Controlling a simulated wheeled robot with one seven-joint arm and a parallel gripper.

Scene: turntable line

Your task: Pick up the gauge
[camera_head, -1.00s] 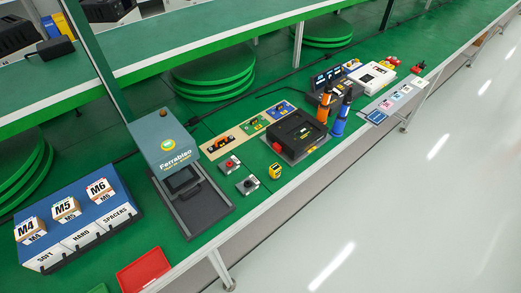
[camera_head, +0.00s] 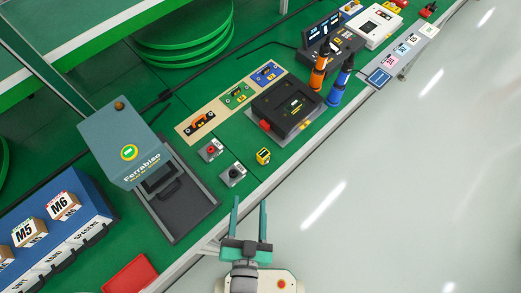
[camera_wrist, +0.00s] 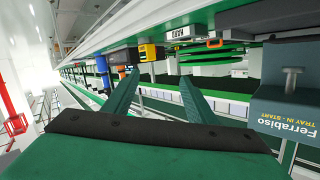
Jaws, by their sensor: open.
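The gauge appears to be the small yellow block with a dark face (camera_head: 263,156), standing on the green bench near its front edge. It also shows in the wrist view as a yellow block (camera_wrist: 147,52), up and slightly left of the space between my fingertips. My gripper (camera_head: 249,203) is open and empty, its two green fingers pointing at the bench edge, apart from the gauge and on the near side of it. In the wrist view the fingers (camera_wrist: 159,78) are spread with nothing between them.
Two small boxes with knobs, one red-topped (camera_head: 211,149) and one dark (camera_head: 233,174), stand left of the gauge. A black case (camera_head: 287,108) is behind it to the right, with orange (camera_head: 318,73) and blue (camera_head: 339,86) bottles. The Ferrabiso machine (camera_head: 125,150) stands left. The floor in front is clear.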

